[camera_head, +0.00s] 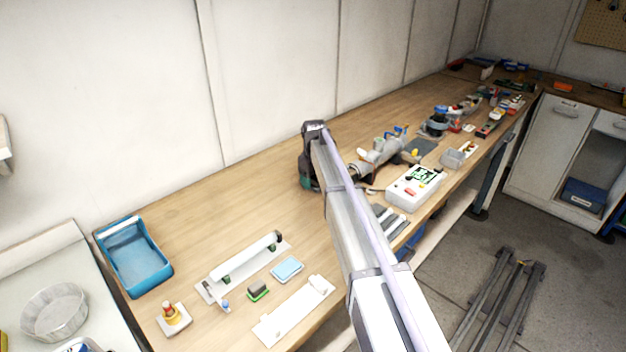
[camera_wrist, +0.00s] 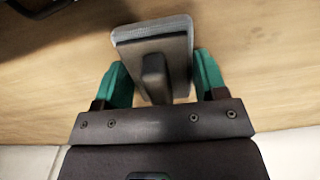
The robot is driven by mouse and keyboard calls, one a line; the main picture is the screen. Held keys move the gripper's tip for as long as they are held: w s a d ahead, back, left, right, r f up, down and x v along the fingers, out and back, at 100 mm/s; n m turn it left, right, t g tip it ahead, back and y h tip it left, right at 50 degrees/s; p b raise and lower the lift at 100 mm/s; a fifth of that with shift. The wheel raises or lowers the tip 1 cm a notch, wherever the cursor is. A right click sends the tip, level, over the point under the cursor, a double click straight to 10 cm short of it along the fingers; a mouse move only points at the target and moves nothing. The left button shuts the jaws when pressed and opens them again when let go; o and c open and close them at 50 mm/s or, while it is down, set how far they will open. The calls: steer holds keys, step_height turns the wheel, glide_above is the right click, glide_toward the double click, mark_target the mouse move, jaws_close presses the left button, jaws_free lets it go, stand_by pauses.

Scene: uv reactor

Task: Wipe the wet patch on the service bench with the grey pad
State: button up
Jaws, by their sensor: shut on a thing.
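My gripper (camera_wrist: 160,72) has teal fingers on either side of the grey pad (camera_wrist: 138,30) and is shut on it by its dark raised grip. The pad's flat grey face is turned away from the wrist camera, over bare wood. I cannot tell whether it touches the bench. In the head view my gripper (camera_head: 307,182) is low over the back half of the service bench (camera_head: 215,222), left of the grey pipe fitting. The arm hides part of the bench there. I cannot make out a wet patch in either view.
A white box with a display (camera_head: 415,188) and a grey pipe assembly (camera_head: 380,152) stand right of my arm. A blue bin (camera_head: 134,258), a white lamp fixture (camera_head: 243,268), a light blue pad (camera_head: 287,269) and a green-edged block (camera_head: 258,290) are at the left. Bare wood lies between.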

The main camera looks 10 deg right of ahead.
steer(key=shift+r+p, duration=2.85)
steer(key=shift+r, duration=0.15)
steer(key=shift+a, duration=0.1)
step_height(320, 180, up, 3)
steer(key=p, duration=0.3)
steer(key=shift+r, duration=0.1)
